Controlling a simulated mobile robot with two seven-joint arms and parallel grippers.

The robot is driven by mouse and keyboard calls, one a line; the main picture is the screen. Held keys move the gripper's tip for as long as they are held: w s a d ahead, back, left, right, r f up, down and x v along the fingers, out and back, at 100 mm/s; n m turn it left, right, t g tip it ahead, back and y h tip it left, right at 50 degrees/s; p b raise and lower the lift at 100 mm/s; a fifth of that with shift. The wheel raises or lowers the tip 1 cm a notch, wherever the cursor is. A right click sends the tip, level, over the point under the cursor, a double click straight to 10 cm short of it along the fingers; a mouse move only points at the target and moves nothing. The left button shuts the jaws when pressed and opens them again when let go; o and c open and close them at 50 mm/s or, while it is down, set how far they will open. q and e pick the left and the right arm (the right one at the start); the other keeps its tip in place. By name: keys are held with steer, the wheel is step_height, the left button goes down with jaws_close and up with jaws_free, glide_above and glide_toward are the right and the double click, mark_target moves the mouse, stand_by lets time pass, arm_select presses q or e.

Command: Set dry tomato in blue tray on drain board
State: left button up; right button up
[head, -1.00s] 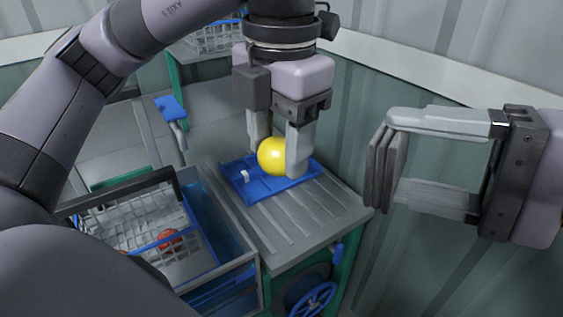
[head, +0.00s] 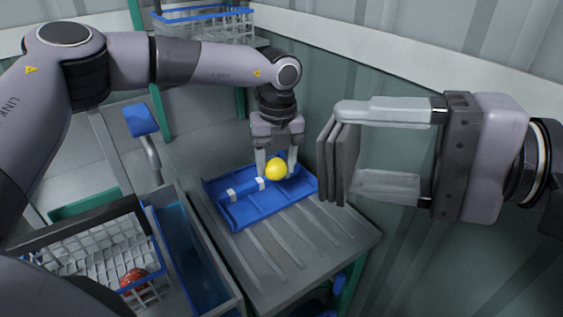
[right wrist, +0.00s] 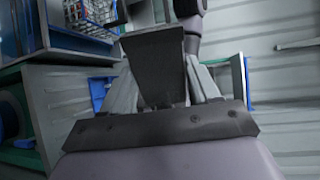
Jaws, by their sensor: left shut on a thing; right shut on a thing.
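A yellow tomato (head: 276,169) sits between the fingertips of my left gripper (head: 276,174), which is shut on it. The gripper points down over the back right part of the blue tray (head: 246,213). I cannot tell whether the tomato touches the tray floor. The tray lies on the ribbed grey drain board (head: 318,243). My right gripper (head: 345,153) is shut on a folded dark grey cloth (head: 337,170), held up at the right, apart from the tray. The cloth also shows in the right wrist view (right wrist: 155,65).
At the left, a wire basket (head: 92,245) with a red tomato (head: 133,281) sits at a blue-lined sink (head: 190,248). A blue-handled tap (head: 141,120) stands behind it. Another wire basket (head: 205,27) stands at the back. A corrugated wall rises at the right.

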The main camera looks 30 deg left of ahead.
arm_select(q)
steer(key=shift+w+a+f+n, duration=0.15)
steer(key=shift+w+a+f, duration=0.1)
steer(key=shift+w+a, duration=0.2)
steer(key=shift+w+a+f+n, duration=0.15)
steer(key=shift+w+a+f, duration=0.15)
steer(key=shift+a, duration=0.25)
steer(key=f+b, duration=0.1)
steer(key=f, duration=0.1)
steer(key=f+b, duration=0.2)
steer(key=shift+w+a+f, duration=0.1)
steer(key=shift+w+a, duration=0.05)
steer(key=shift+a, duration=0.05)
steer(key=shift+f+b, duration=0.7)
steer(key=shift+f, duration=0.3)
steer(key=o, duration=0.9)
steer(key=c, duration=0.3)
steer(key=shift+c, duration=0.2)
